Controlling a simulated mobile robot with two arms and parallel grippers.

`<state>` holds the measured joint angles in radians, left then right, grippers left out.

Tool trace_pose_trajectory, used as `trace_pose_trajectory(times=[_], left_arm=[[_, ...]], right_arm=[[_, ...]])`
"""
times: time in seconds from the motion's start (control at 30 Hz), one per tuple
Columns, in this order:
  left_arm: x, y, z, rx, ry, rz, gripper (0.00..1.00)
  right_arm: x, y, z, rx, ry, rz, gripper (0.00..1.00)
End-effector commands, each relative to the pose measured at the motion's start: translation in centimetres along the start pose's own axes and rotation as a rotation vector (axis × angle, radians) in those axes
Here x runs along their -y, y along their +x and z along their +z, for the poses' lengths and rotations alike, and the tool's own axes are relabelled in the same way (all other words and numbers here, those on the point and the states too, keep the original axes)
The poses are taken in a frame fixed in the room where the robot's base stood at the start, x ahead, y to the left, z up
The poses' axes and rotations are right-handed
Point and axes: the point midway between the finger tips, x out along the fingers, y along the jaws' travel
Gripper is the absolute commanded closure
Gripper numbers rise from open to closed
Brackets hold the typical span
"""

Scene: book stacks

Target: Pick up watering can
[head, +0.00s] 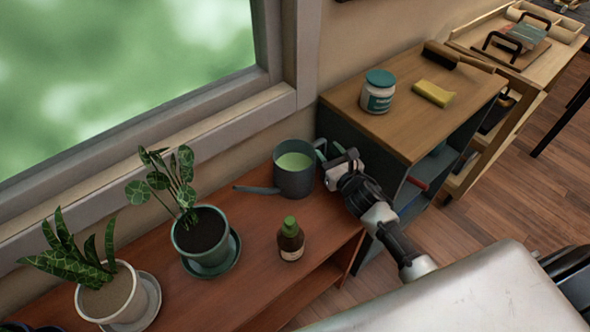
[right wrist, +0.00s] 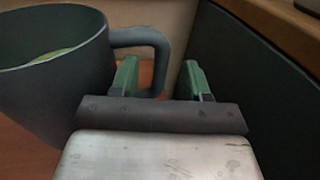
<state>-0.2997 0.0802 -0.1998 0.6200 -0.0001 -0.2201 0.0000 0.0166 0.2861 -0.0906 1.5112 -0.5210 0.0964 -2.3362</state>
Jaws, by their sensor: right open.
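The watering can (head: 295,172) is dark grey with pale green inside. It stands upright on the brown wooden bench, its spout pointing left. In the right wrist view the can (right wrist: 60,75) fills the left side, and its handle (right wrist: 160,62) reaches right. My right gripper (head: 330,158) is at the can's right side, by the handle. In the right wrist view its two green fingers (right wrist: 160,80) are apart, and the handle's lower part appears at or between them, closer to the left finger. Whether they touch it is unclear. My left gripper is not in view.
A brown bottle with a green cap (head: 291,240) stands in front of the can. Two potted plants (head: 205,240) (head: 115,295) are at the left. A cabinet (head: 400,128) with a jar (head: 378,95) and a yellow sponge (head: 433,93) stands close to the right of my gripper.

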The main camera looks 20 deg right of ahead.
Motion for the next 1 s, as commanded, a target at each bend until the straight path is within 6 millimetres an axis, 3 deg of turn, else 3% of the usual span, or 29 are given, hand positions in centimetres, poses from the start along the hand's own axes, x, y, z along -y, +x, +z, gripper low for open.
trace_pose_trajectory(times=[0.13,0.37,0.67,1.0], left_arm=[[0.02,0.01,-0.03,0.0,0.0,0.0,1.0],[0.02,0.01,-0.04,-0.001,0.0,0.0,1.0],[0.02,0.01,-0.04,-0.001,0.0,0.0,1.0],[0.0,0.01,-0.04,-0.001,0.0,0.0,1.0]], right_arm=[[0.07,1.28,-0.02,0.0,0.0,-0.001,0.53],[0.04,1.38,-0.03,0.0,0.0,0.0,0.53],[0.05,1.35,-0.04,0.0,0.0,-0.001,0.98],[0.05,1.34,-0.04,-0.001,0.0,-0.001,1.0]])
